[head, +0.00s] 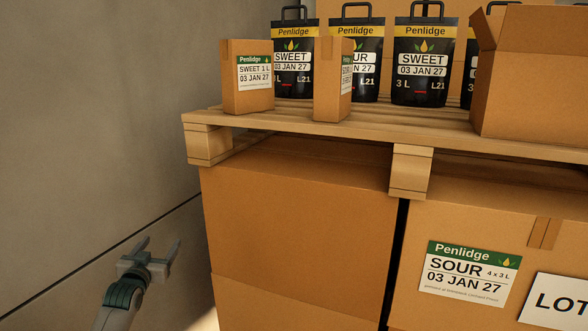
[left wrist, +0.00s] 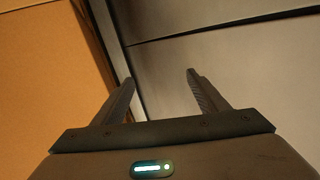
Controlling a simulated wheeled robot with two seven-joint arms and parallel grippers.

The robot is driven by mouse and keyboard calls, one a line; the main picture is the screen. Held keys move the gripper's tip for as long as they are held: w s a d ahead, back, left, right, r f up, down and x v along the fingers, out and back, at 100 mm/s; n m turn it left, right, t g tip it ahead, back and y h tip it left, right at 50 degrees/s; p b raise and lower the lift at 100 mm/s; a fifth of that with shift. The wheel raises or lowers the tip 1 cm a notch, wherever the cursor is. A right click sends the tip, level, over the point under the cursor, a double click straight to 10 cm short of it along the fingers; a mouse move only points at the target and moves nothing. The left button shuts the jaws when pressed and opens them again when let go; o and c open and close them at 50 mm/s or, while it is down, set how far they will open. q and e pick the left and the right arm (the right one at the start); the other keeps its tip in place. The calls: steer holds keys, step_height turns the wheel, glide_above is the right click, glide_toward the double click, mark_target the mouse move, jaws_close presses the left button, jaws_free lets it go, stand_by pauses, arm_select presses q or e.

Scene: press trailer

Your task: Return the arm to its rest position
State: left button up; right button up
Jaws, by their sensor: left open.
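My left gripper (head: 156,248) is at the lower left of the head view, in front of the grey wall and left of the stacked cardboard boxes. Its two fingers are apart with nothing between them. In the left wrist view the open fingers (left wrist: 160,85) point toward the wall, with a cardboard box face on the left. The gripper appears clear of the box. Most of my left arm is outside the head view. My right gripper is in neither view.
A wooden pallet (head: 385,128) rests on large cardboard boxes (head: 300,200). On it stand two small cartons (head: 248,95), several black Penlidge pouches (head: 424,75) and an open cardboard box (head: 535,85). The grey wall (head: 90,110) bounds the left side. A gap lies between wall and boxes.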

arm_select(q)
steer(key=s+d+f+m+g+b, duration=0.15)
steer(key=s+f, duration=0.35)
steer(key=f, duration=0.9)
steer(key=s+d+f+g+b, duration=0.15)
steer(key=s+f, duration=0.45)
steer(key=f, duration=0.7)
steer(key=s+d+f+m+g, duration=0.15)
steer(key=s+f, duration=0.35)
steer(key=f, duration=0.9)
steer(key=s+d+f+n+g+b, duration=0.1)
steer(key=s+d+f+g, duration=0.15)
steer(key=s+f, duration=0.95)
steer(key=s+d+f+g+b, duration=0.1)
steer(key=s+f+g, duration=0.2)
steer(key=s+f, duration=0.85)
steer(key=s+d+f+g+b, duration=0.1)
steer(key=s+f, duration=0.4)
steer(key=s, duration=0.8)
steer(key=s+d+f+g+b, duration=0.1)
steer(key=s+d+f+g, duration=0.2)
steer(key=s, duration=1.1)
steer(key=s+d+f+g+b, duration=0.1)
steer(key=s+f, duration=0.5)
steer(key=s, duration=0.8)
steer(key=shift+s+d+f+g+h, duration=0.15)
steer(key=shift+d+f+g+h, duration=0.2)
steer(key=shift+d+g, duration=0.35)
